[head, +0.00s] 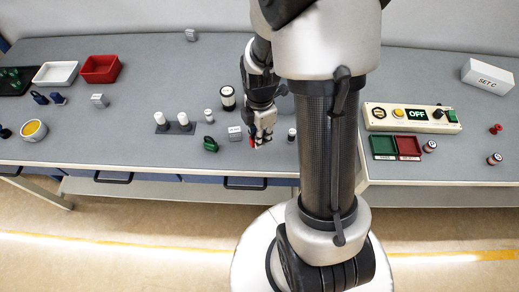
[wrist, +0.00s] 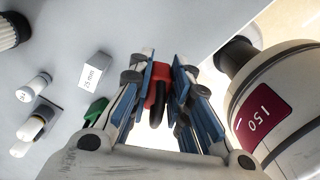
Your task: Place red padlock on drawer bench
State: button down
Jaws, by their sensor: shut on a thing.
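The red padlock (wrist: 158,90) is between the blue-padded fingers of my gripper (wrist: 160,95) in the wrist view, with its dark shackle pointing toward the camera. In the head view only a small red part (head: 252,141) shows beside my gripper (head: 261,142). My gripper is shut on the padlock near the front edge of the drawer bench (head: 150,85), which has a grey top and blue drawers. The bench top also shows in the wrist view (wrist: 140,25). I cannot tell whether the padlock touches it.
A green padlock (head: 210,144) and a grey "25 mm" block (wrist: 94,70) stand just left of my gripper. White-topped pegs (head: 172,122) and a dark-ended cylinder (head: 227,98) are nearby. A small cylinder (head: 291,134) stands to the right.

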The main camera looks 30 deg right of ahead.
aim_at(260, 153)
jog(key=shift+f+b, duration=1)
jog(key=shift+f, duration=2.3)
jog(key=shift+f, duration=0.2)
jog(key=c, duration=1.5)
grip_release()
jog(key=shift+r, duration=0.2)
